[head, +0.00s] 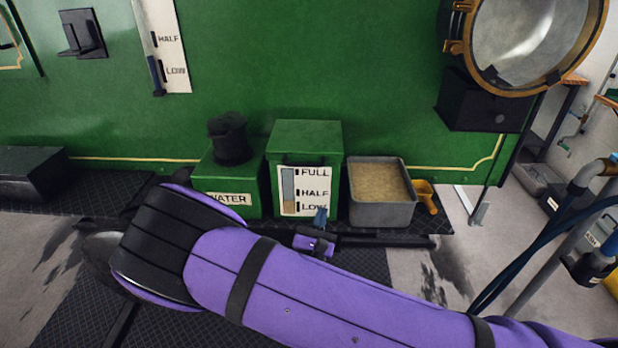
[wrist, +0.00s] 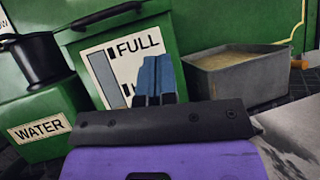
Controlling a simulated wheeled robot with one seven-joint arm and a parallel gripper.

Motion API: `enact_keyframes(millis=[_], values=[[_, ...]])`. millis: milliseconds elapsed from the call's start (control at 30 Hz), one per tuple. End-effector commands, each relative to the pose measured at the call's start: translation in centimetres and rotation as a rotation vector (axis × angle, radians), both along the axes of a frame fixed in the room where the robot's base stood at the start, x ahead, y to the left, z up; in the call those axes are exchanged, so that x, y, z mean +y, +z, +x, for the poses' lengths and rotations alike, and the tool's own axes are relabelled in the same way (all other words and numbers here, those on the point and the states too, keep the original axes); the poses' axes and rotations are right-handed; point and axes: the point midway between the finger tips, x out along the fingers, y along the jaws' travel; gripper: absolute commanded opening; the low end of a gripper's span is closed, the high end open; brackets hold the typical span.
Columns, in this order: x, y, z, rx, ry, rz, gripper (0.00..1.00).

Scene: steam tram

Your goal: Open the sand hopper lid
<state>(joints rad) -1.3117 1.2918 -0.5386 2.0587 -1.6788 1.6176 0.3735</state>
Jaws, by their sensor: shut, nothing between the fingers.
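The sand hopper is a green box (head: 275,185) with a white FULL/HALF/LOW gauge plate on its front. Its green lid (head: 307,137) lies flat on top and looks closed. A dark handle bar (wrist: 105,15) runs along the lid's front edge, above the gauge. My gripper (head: 321,214) is in front of the lower part of the gauge, below the handle. In the wrist view its blue fingers (wrist: 152,72) are together and empty, covering part of the gauge. I cannot tell whether they touch the plate.
A green WATER box (head: 225,197) with a black funnel-like top (head: 229,138) stands close on the hopper's left. The green tram wall is behind.

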Motion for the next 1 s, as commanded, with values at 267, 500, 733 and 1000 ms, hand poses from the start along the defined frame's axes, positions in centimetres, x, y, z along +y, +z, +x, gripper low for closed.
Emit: enact_keyframes(millis=[267, 500, 733, 1000], values=[[3.3, -3.2, -1.2, -0.014, 0.172, -0.124, 0.00], [3.4, -2.2, 0.3, -0.017, 0.181, -0.128, 0.00], [3.3, 0.0, 3.8, -0.016, 0.178, -0.127, 0.00], [3.3, 3.0, 7.3, -0.017, 0.180, -0.126, 0.00]])
